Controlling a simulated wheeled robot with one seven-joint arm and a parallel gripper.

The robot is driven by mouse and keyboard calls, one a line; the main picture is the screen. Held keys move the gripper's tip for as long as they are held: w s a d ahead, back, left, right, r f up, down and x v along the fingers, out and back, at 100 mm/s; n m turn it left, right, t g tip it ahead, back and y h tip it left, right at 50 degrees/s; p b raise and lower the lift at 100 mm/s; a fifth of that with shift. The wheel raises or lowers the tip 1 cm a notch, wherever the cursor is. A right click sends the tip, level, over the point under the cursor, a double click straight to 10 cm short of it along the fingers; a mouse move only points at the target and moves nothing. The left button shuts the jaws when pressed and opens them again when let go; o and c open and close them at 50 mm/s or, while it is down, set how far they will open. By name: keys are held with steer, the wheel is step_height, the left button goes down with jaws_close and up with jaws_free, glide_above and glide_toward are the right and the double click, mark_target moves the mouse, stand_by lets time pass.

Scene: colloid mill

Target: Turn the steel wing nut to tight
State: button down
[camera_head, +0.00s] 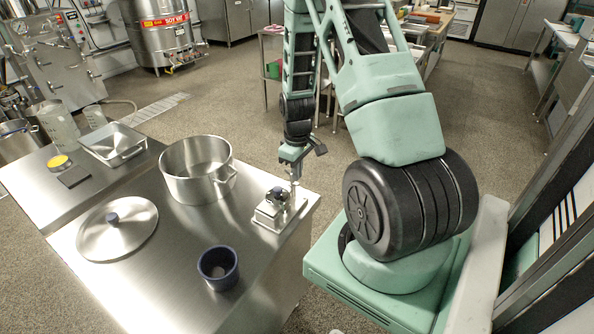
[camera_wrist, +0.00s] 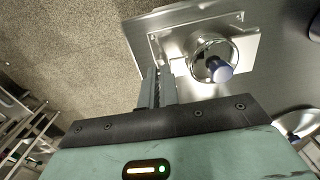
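A small steel fixture (camera_head: 268,219) with a flat base plate sits at the right edge of the steel bench. On it is a round steel ring with a dark blue knob (camera_wrist: 219,69), which also shows in the head view (camera_head: 277,195). My gripper (camera_head: 293,178) points down at the fixture's far right side. In the wrist view its two fingers (camera_wrist: 158,76) are close together, with a narrow dark gap, beside the plate's edge. A small bright steel piece (camera_wrist: 178,67), possibly the wing nut, lies beside the right fingertip. Whether the fingers hold it cannot be told.
A steel pot (camera_head: 196,180), a round lid (camera_head: 117,238) with a blue knob, and a dark blue cup (camera_head: 218,267) stand on the bench (camera_head: 165,282). A steel tray (camera_head: 112,150) is further left.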

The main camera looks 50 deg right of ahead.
steer(key=shift+w, duration=0.1)
steer(key=m, duration=0.4)
steer(key=a+m, duration=0.1)
steer(key=m, duration=0.4)
steer(key=w+m+p, duration=0.1)
steer(key=m, duration=0.3)
steer(key=shift+a+r+m, duration=0.1)
steer(key=shift+a+m, duration=0.2)
steer(key=shift+m, duration=0.1)
steer(key=shift+w+m+p, duration=0.15)
steer(key=shift+m+p, duration=0.05)
steer(key=shift+m, duration=0.55)
steer(key=shift+w+m+p, duration=0.15)
steer(key=shift+m, duration=0.6)
steer(key=c, duration=1.6)
jaws_free()
steer(key=shift+c, duration=0.2)
step_height(320, 180, up, 17)
steer(key=shift+r+p, duration=0.15)
steer(key=shift+p, duration=0.3)
